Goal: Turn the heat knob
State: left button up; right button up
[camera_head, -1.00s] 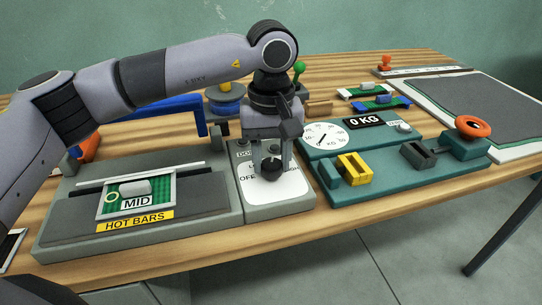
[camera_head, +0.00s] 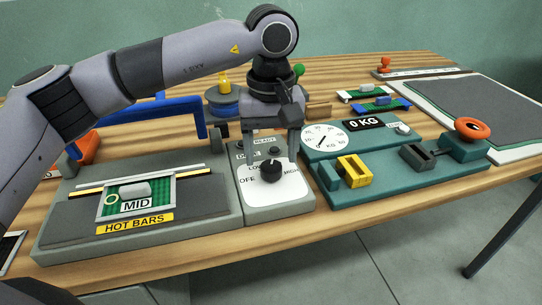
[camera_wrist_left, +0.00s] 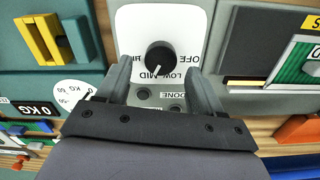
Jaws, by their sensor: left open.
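The black heat knob (camera_head: 271,171) sits on a white dial plate (camera_head: 290,187) with OFF, LOW and HIGH marked around it. My right gripper is out of view.
Left of the dial is the hot bars unit (camera_head: 190,212) with a green board (camera_head: 115,211) and a MID label. Right of it is a teal scale base (camera_head: 400,178) with a yellow block (camera_head: 355,170). A blue spool (camera_head: 222,104) stands behind.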

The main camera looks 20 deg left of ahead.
aim_at(271, 164)
pick_arm(q)
notch_tip(271, 164, up, 5)
jog(key=shift+f, duration=0.1)
dwell(0.5)
